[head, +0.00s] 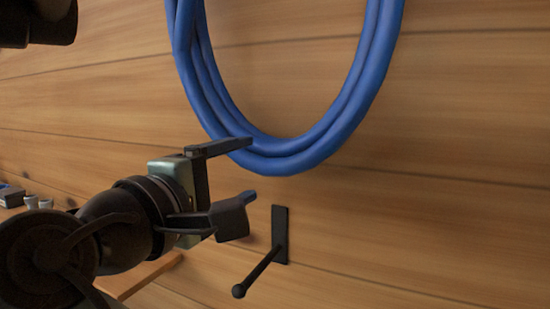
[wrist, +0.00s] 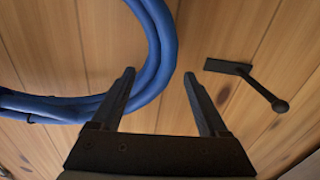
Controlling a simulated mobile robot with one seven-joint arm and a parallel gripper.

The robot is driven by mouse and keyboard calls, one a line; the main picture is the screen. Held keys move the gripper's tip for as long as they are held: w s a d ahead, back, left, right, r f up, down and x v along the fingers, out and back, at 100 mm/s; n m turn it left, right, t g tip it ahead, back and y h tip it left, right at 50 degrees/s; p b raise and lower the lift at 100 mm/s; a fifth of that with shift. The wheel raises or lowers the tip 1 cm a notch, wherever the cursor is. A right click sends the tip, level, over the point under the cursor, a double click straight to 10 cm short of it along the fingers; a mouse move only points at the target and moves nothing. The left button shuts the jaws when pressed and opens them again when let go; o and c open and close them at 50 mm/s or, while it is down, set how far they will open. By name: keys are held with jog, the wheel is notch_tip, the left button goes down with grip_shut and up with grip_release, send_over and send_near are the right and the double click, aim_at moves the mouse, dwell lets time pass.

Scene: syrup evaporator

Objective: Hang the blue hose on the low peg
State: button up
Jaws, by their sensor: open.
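The blue hose (head: 290,152) hangs as a coiled loop against the wooden wall in the head view; its top is out of frame. It also shows in the wrist view (wrist: 160,50), at the upper left. The low peg (head: 262,268) is a black rod with a ball end on a wall plate, below the loop. In the wrist view the peg (wrist: 262,88) is to the right of the fingers. My gripper (head: 243,172) is open, in front of the loop's lower left. One finger overlaps the hose in both views; I cannot tell whether they touch.
The plank wall (head: 460,120) is bare to the right of the hose and peg. A wooden ledge (head: 140,275) sits low behind my arm.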

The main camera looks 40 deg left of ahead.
aim_at(275, 160)
jog(key=p+x, duration=0.1)
jog(key=x, duration=0.9)
jog(key=shift+w+a+p, duration=0.1)
jog(key=shift+w+p, duration=0.15)
jog(key=shift+p, duration=0.1)
jog(key=c, duration=1.2)
jog(key=shift+f, duration=0.1)
grip_shut()
jog(key=shift+a+f, duration=0.1)
jog(key=shift+f, duration=0.15)
jog(key=shift+r+p, duration=1.75)
jog(key=shift+r, duration=0.7)
jog(key=shift+s, duration=0.15)
